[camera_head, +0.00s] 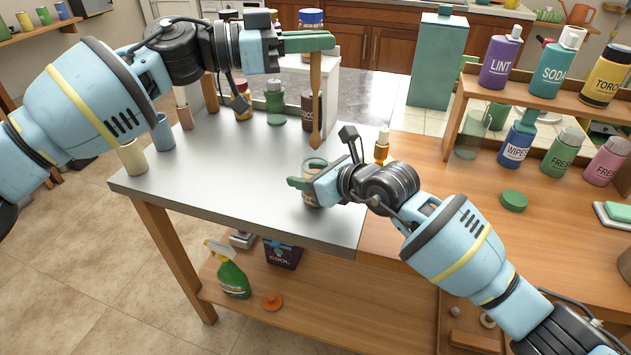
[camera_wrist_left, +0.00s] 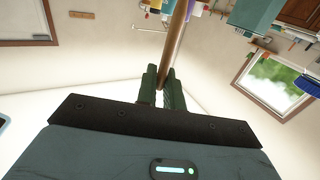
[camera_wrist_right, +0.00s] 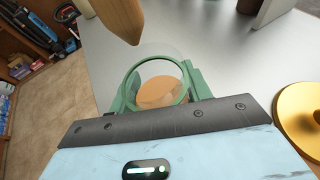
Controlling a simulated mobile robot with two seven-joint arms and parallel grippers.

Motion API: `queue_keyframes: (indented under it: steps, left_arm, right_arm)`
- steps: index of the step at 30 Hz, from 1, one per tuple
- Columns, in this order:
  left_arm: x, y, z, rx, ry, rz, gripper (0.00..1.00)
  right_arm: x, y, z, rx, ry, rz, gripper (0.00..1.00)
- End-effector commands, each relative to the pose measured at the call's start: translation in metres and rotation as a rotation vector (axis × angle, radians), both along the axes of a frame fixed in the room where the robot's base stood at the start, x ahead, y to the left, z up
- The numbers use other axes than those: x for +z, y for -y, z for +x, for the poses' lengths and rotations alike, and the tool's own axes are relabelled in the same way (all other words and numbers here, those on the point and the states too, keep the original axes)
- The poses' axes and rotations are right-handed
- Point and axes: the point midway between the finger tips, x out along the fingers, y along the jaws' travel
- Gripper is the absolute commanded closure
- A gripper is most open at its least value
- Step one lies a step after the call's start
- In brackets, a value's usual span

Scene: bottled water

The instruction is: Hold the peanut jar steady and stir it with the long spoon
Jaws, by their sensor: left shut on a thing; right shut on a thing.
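The jar (camera_head: 313,199) stands on the grey metal tabletop (camera_head: 240,185). It is clear, with a green rim and brown contents, and its open mouth shows in the right wrist view (camera_wrist_right: 158,92). My right gripper (camera_head: 298,184) is shut around the jar, one green finger on each side. The long wooden spoon (camera_head: 315,100) hangs nearly upright from my left gripper (camera_head: 328,42), which is shut on its upper part. The spoon's lower end is just above the jar's mouth, apart from it; in the right wrist view the spoon (camera_wrist_right: 122,18) is beyond the rim.
An amber bottle (camera_head: 382,148) stands close to my right gripper. A dark bottle (camera_head: 308,108) and a green bottle (camera_head: 274,97) stand behind the spoon. Labelled bottles fill the rack (camera_head: 450,130) at right. The front left of the metal top is clear.

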Motion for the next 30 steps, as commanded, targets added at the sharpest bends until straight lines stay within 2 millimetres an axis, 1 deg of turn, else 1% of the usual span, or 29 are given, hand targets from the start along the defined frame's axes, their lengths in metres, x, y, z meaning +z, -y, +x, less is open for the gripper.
queue_keyframes:
  steps: [19,23,30]
  left_arm:
    - [0.002,0.000,0.000,0.000,0.000,0.000,1.00]
    - [0.011,0.000,0.000,0.000,0.001,0.000,1.00]
    - [0.031,0.000,0.000,-0.001,0.001,0.000,1.00]
  right_arm:
    - [-0.001,0.000,0.000,0.000,-0.001,-0.001,0.71]
    - [0.000,0.000,0.000,0.000,-0.001,-0.001,0.71]
    - [0.000,0.000,0.000,0.000,-0.001,-0.001,0.71]
